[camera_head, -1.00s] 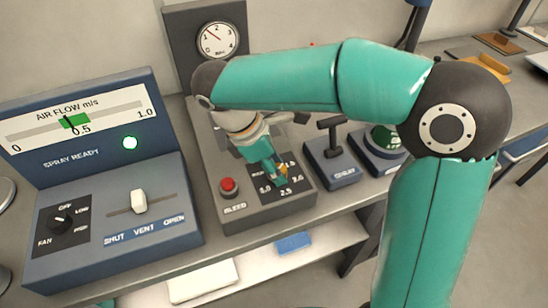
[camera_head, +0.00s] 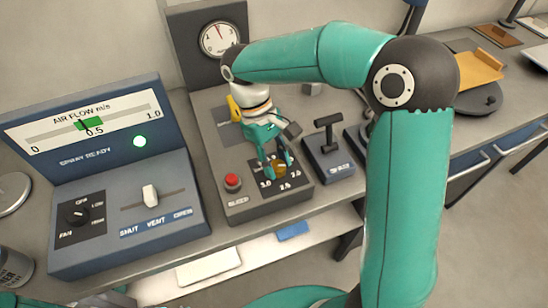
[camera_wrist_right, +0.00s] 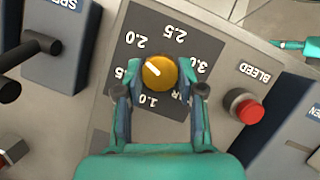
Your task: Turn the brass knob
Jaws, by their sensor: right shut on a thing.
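The brass knob (camera_head: 279,167) sits on the dark scale plate of the grey regulator panel (camera_head: 240,211). The wrist view shows the knob (camera_wrist_right: 159,72) with a white mark pointing up-left, towards the side of the 2.0 figure. My right gripper (camera_head: 277,164) comes down from above, and its two fingers (camera_wrist_right: 160,68) stand on either side of the knob, shut on it. The round gauge (camera_head: 219,39) behind has its needle pointing up and slightly left, near 2.
A red BLEED button (camera_head: 232,182) is close left of the knob. A black lever on a blue-grey block (camera_head: 329,161) stands close right. The AIR FLOW console (camera_head: 120,185) with a white slider is farther left, its green lamp lit. A tan tray (camera_head: 478,70) lies far right.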

